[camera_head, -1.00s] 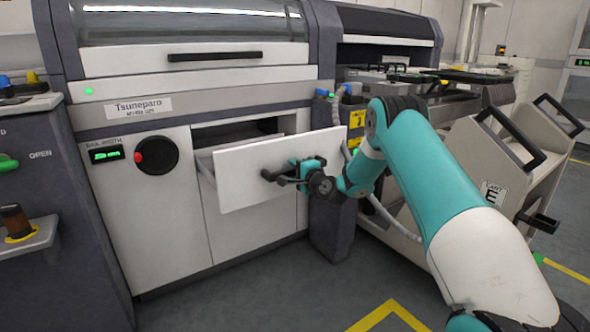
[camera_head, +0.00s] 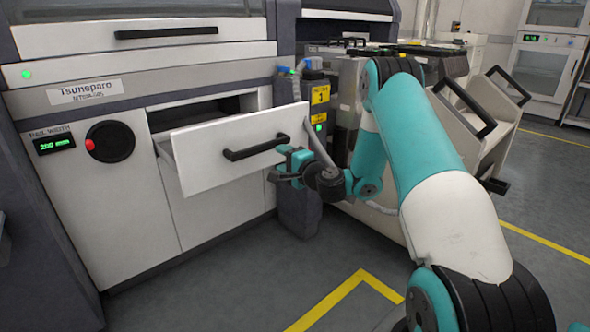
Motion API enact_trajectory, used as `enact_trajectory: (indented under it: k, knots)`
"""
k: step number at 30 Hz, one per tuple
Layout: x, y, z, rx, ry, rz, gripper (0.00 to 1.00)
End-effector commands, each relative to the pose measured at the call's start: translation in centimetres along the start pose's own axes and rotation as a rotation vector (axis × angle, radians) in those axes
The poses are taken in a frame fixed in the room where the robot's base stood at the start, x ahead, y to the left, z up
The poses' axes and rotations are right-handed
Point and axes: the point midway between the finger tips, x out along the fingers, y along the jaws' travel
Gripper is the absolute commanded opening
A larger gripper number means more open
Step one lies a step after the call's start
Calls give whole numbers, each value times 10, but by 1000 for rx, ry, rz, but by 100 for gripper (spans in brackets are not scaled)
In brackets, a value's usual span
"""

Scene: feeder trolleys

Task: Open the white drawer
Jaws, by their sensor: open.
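The white drawer (camera_head: 205,165) stands pulled out of the machine front, with a dark gap showing above and behind its front panel. Its black bar handle (camera_head: 258,148) is in full view on the panel. My gripper (camera_head: 280,169) is open, just in front of the panel's lower right part, below and to the right of the handle. It appears clear of the handle. The inside of the drawer is mostly hidden by its panel.
The white machine (camera_head: 95,200) has a black knob (camera_head: 109,142) left of the drawer. A trolley (camera_head: 460,145) with black handles stands at the right, behind my arm. The grey floor (camera_head: 235,270) in front is clear, with a yellow line (camera_head: 330,300).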

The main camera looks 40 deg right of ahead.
Motion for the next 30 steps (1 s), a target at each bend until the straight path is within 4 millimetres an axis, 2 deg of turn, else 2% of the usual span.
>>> enact_trajectory:
  k: [1,3,10,16,30]
  knots:
    - [-13,9,-2,1,4,1,53]
    - [-28,8,-1,-1,4,-2,53]
    - [-45,4,-1,-4,0,-4,53]
    - [-51,1,0,-4,-1,-3,53]
    - [-52,0,0,-3,-1,-2,53]
